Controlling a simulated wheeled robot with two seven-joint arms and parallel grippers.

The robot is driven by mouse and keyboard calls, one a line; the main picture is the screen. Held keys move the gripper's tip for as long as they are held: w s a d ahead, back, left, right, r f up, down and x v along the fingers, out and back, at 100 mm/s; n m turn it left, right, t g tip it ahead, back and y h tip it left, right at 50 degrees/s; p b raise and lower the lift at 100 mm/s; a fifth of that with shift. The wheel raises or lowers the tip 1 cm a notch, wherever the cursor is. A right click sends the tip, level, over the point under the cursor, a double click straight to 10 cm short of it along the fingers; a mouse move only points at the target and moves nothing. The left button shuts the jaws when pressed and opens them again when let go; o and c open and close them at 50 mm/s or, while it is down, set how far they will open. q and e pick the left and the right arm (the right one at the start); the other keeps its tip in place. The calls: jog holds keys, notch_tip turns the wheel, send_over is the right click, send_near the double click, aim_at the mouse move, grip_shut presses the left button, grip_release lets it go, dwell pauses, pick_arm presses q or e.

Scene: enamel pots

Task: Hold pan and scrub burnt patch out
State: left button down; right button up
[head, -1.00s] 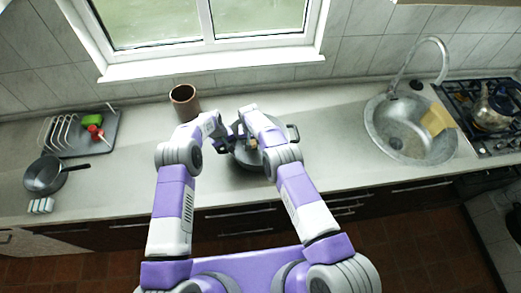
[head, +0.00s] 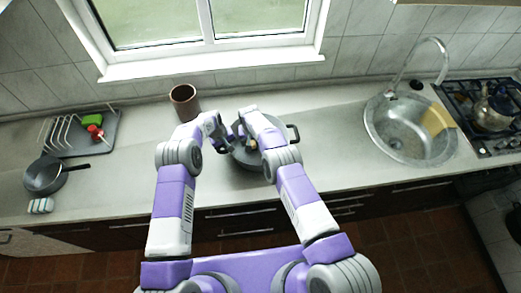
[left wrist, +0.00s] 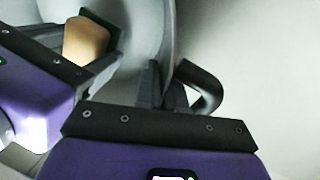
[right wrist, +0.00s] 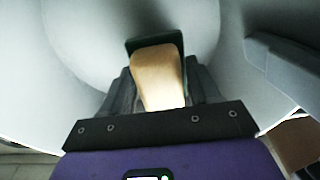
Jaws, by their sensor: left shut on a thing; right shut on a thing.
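The dark pan (head: 243,162) stands on the counter in front of me, with a loop handle on each side. My left gripper (head: 227,143) is shut on the pan's left handle, which shows as a dark loop (left wrist: 208,92) in the left wrist view. My right gripper (right wrist: 160,90) is shut on a scrubber (right wrist: 158,75) with a tan block body and a dark green edge. The scrubber is inside the pan, over its pale grey inner surface; I cannot tell if it touches. No burnt patch can be made out, and my arms hide part of the pan.
A brown pot (head: 184,101) stands behind the pan, near my left gripper. A dish rack (head: 72,136), a small frying pan (head: 43,177) and a striped sponge (head: 41,206) are at the left. The sink (head: 398,143) and hob are at the right. The counter between pan and sink is clear.

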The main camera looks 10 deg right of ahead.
notch_tip(320, 180, up, 13)
jog(key=shift+f, duration=0.2)
dwell(0.5)
jog(key=d, duration=1)
dwell(0.4)
jog(key=a, duration=1)
jog(key=shift+f, duration=6.05)
